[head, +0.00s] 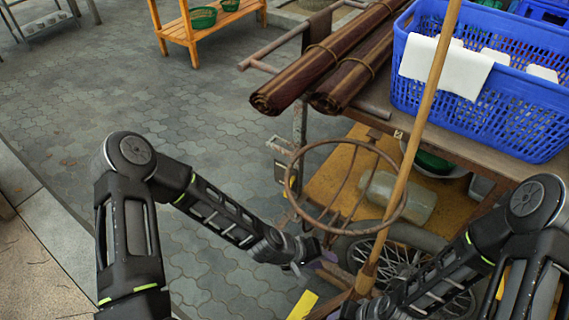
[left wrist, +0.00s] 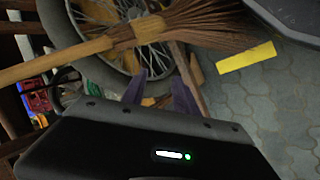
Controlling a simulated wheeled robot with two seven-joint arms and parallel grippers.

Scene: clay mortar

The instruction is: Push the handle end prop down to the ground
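A wooden bar (left wrist: 188,80), which may be the handle end prop, slants down by the wheel in the left wrist view. In the head view a brown wooden piece (head: 335,300) shows low beside the wheel; I cannot tell if it is the same bar. My left gripper (head: 318,263) is low beside the cart. In the left wrist view its purple fingers (left wrist: 160,92) stand apart, with the bar close behind the right finger; contact is unclear. My right arm reaches in from the lower right, but its fingertips are not distinguishable.
A broom (head: 420,110) stands across the cart side, before a rusty hoop (head: 296,190) and spoked wheel (left wrist: 140,45). The cart carries a blue crate (head: 520,110) and rolled mats (head: 325,60). A yellow strip (head: 303,305) lies on the paving. Paving at left is clear.

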